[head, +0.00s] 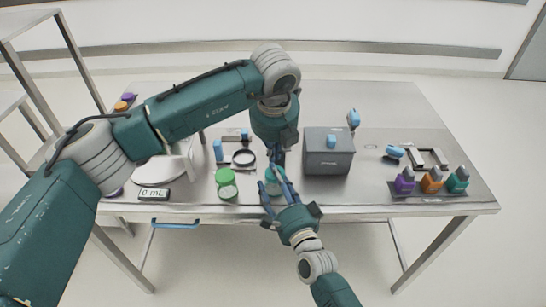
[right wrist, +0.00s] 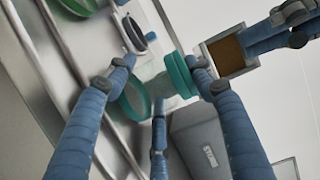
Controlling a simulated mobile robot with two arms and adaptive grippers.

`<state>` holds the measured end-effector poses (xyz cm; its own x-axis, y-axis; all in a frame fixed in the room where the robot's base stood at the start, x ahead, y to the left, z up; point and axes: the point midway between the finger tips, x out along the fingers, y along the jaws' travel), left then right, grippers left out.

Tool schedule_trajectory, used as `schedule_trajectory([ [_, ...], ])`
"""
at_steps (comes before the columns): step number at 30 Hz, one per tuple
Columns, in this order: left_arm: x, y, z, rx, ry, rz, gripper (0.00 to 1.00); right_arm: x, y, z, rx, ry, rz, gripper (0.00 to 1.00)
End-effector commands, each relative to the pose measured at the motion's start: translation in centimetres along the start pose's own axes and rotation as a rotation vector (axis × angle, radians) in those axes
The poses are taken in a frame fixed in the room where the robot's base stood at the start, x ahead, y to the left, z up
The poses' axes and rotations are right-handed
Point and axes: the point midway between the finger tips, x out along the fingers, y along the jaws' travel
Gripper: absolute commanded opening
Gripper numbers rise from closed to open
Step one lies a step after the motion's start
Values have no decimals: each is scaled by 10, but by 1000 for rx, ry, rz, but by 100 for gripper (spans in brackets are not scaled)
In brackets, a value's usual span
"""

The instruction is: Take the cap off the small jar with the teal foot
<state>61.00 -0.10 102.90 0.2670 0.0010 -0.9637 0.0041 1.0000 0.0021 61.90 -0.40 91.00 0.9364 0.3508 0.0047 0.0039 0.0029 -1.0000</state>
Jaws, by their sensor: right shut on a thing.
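The small jar (head: 272,182) with teal ends stands near the table's front edge, mostly hidden by fingers in the head view. In the right wrist view its clear body (right wrist: 168,88) lies between a teal foot (right wrist: 133,98) at left and a teal cap (right wrist: 180,75) at right. My right gripper (head: 272,190) is shut on the jar, its blue fingers around it. My left gripper (head: 277,156) points down just above the jar. Its blue fingers (right wrist: 285,30) show beside a grey square piece with a brown face; whether they are open is unclear.
A green-capped jar (head: 226,184) stands close at left, with a scale (head: 155,172) and display (head: 154,194) beyond. A dark grey box (head: 328,155) stands close at right. Several coloured bottles sit on a tray (head: 428,192) at far right.

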Motion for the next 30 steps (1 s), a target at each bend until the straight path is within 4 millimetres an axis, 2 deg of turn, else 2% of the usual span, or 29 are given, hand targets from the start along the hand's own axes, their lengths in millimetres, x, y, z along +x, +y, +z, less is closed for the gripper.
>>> schedule_trajectory([
  [1, 2, 1, 0, -2, 1, 1, 0, -2, 10, 2, -3, -5, 20, 7],
  [2, 2, 1, 0, -2, 1, 1, 0, -2, 10, 2, -3, -6, 20, 7],
  [3, 2, 1, 0, -2, 0, 2, 0, -2, 10, 3, -3, -6, 20, 59],
  [6, 3, 2, 0, -3, 1, 2, 0, -2, 9, 3, -3, -6, 18, 76],
  [19, 4, 2, 0, -5, 1, 3, 0, -4, 7, 2, -1, -4, 13, 76],
  [23, 4, 2, 0, -5, 1, 3, 0, -18, 7, 3, 0, -5, 14, 76],
  [30, 4, 2, 0, -4, 0, 3, 0, -57, 7, 4, 0, -7, 16, 76],
])
